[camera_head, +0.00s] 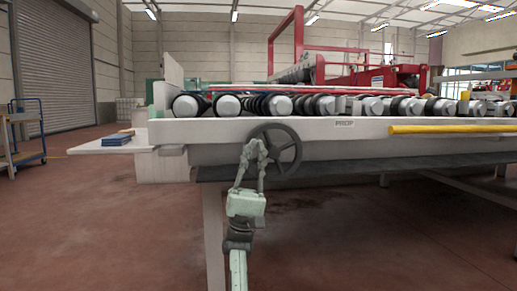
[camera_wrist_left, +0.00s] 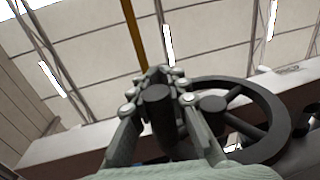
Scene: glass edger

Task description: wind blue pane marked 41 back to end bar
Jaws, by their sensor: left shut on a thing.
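A dark handwheel (camera_head: 297,148) with spokes sits on the front of the pale roller machine. Its rim also shows at the right of the left wrist view (camera_wrist_left: 283,115). My left gripper (camera_head: 253,152) is at the wheel's left side. In the left wrist view its fingers (camera_wrist_left: 158,82) are closed around a dark, round crank handle (camera_wrist_left: 158,106). I see no blue pane on the rollers and no mark 41. An upright pale plate (camera_head: 173,72) stands at the machine's left end; I cannot tell whether it is the end bar. My right gripper is not in view.
A row of dark-ringed rollers (camera_head: 228,104) runs along the machine top. A yellow bar (camera_head: 450,129) lies along its front right. Small blue blocks (camera_head: 116,139) lie on a white side shelf (camera_head: 85,149). A cart (camera_head: 28,152) stands far left. The red floor in front is open.

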